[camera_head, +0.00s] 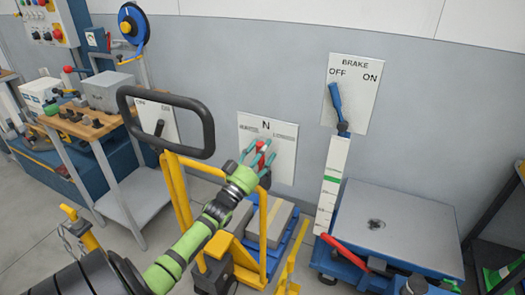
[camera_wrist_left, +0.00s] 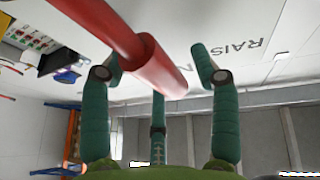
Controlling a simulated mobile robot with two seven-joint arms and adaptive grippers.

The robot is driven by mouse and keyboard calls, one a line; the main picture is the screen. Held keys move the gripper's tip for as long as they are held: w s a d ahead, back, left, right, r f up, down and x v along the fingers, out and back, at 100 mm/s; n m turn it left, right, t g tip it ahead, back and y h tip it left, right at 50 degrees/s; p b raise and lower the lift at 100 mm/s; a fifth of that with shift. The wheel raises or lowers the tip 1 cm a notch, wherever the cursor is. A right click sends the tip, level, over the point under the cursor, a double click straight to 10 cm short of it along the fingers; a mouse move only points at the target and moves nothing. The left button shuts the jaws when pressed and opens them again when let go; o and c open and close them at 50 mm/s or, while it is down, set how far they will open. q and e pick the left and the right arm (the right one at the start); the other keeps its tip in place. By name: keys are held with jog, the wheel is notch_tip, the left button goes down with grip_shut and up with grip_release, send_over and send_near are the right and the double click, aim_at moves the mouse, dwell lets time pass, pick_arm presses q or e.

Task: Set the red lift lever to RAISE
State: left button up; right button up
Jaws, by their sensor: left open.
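The red lift lever (camera_head: 261,146) stands in front of a white wall plate (camera_head: 284,160) marked N at the top. A label at its left is too small to read. In the left wrist view the lever (camera_wrist_left: 150,66) is a thick red bar reaching in from the top, and the plate (camera_wrist_left: 222,32) shows "RAIS" and part of an N. My left gripper (camera_head: 258,155) has its green fingers spread around the lever. In the wrist view the fingers (camera_wrist_left: 160,85) stand apart on either side of the bar's end, not closed on it. My right gripper is not in view.
A yellow pallet jack with a black loop handle (camera_head: 207,112) stands just left of my arm. A BRAKE plate (camera_head: 358,100) with a blue lever (camera_head: 337,103) pointing to OFF is at the right, above a blue-framed platform (camera_head: 400,225). A cluttered workbench (camera_head: 85,128) stands left.

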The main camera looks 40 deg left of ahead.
pick_arm(q)
grip_shut()
jog(key=shift+a, duration=0.15)
jog(key=shift+s+a+n+y, duration=0.1)
jog(key=shift+a+n+y, duration=0.05)
jog(key=shift+n+y, duration=0.3)
jog(key=a+n+y, duration=0.1)
jog(key=n, duration=0.1)
jog(key=a+n+y, duration=0.1)
jog(key=n, duration=0.1)
jog(key=shift+s+a+f, duration=0.15)
jog(key=shift+s+a, duration=0.05)
jog(key=shift+s, duration=0.15)
jog(key=a+n, duration=0.1)
jog(key=n+y, duration=0.1)
jog(key=n, duration=0.1)
jog(key=s+a+f+n+y+b, duration=0.1)
jog(key=shift+a+n+g+y, duration=0.25)
jog(key=shift+a+n+g, duration=0.05)
jog(key=shift+n+g, duration=0.1)
jog(key=shift+a+f+n+y, duration=0.15)
jog(key=shift+a+n+y, duration=0.25)
jog(key=shift+n, duration=0.35)
grip_release()
